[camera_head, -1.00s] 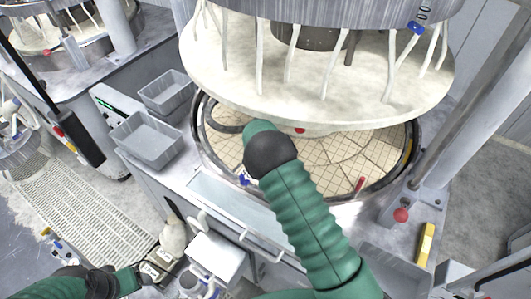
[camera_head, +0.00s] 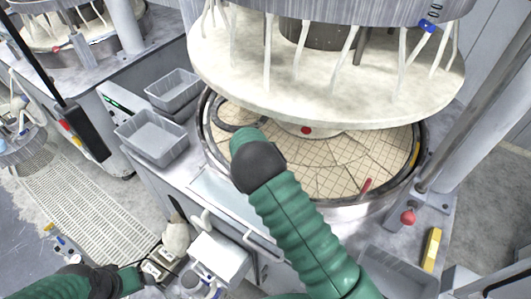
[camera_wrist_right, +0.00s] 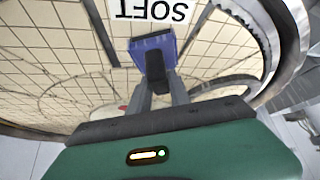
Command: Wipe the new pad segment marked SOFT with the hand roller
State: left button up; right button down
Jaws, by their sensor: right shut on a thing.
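The pad segment marked SOFT (camera_wrist_right: 150,9) is at the top of the right wrist view; its white label reads upside down and is cut by the frame edge. The pad is cream with a grid of grooves. My right gripper (camera_wrist_right: 158,92) is shut on the dark handle of the hand roller, whose blue head (camera_wrist_right: 150,42) is just below the label. I cannot tell whether the head touches the pad. In the head view my right arm hides the roller. My left gripper (camera_head: 150,271) is low at the left, near a white bottle; its jaws are too small to read.
The round lower platen (camera_head: 385,150) lies under a large raised upper plate (camera_head: 330,90), which hangs close above my right arm. Two grey bins (camera_head: 152,140) stand at the left. A red knob (camera_head: 407,217) and a yellow block (camera_head: 431,250) are at the right.

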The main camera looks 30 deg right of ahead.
jog(key=shift+w+a, duration=0.15)
jog(key=shift+w, duration=0.15)
jog(key=shift+w+d+b, duration=0.85)
jog(key=shift+w+d, duration=0.05)
jog(key=shift+d, duration=0.3)
jog(key=shift+w+d, duration=0.25)
jog(key=shift+d, duration=0.2)
pick_arm(q)
jog(key=shift+x, duration=1.15)
pick_arm(e)
jog(key=shift+r, duration=0.1)
pick_arm(q)
jog(key=shift+s, duration=0.1)
